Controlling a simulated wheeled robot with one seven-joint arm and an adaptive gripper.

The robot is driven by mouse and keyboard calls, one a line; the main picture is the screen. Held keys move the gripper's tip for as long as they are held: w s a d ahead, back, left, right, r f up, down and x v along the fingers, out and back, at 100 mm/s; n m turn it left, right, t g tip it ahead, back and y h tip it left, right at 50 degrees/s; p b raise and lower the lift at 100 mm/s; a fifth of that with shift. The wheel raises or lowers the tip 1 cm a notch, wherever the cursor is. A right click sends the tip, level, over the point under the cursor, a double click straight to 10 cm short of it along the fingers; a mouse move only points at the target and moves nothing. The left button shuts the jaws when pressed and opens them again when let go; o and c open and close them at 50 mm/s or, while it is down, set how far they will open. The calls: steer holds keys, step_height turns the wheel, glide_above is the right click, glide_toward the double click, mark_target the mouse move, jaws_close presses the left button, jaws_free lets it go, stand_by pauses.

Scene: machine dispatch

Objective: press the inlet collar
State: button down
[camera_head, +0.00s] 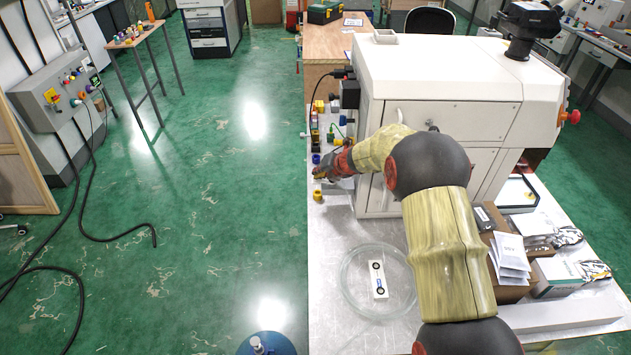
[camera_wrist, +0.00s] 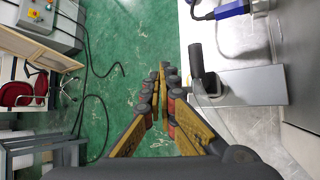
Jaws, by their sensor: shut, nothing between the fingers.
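My gripper (camera_head: 322,172) reaches along the left side of the white machine (camera_head: 440,120), low over the table's left edge. In the wrist view my gripper (camera_wrist: 165,77) has its fingers together with nothing between them, and green floor lies behind the tips. Just right of the fingers a black elbow-shaped fitting (camera_wrist: 197,62) stands at the end of a grey metal block (camera_wrist: 250,86); the fingertips appear apart from it. No part is clearly recognizable as the inlet collar. My arm hides part of the machine's front in the head view.
Small coloured parts (camera_head: 316,133) line the table's left edge. A blue connector (camera_wrist: 232,9) with a dark cable is at the top of the wrist view. A round clear dish (camera_head: 352,283) holds a white plate (camera_head: 378,279). Boxes (camera_head: 555,275) stand right. Floor left is mostly open.

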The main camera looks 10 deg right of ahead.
steer(key=shift+f+b, duration=0.55)
steer(key=shift+f, duration=0.4)
stand_by(0.8)
steer(key=shift+r, duration=0.15)
steer(key=shift+r+p, duration=1.2)
steer(key=shift+p, duration=0.1)
step_height(320, 180, up, 5)
steer(key=p, duration=0.5)
steer(key=shift+r, duration=0.1)
stand_by(0.4)
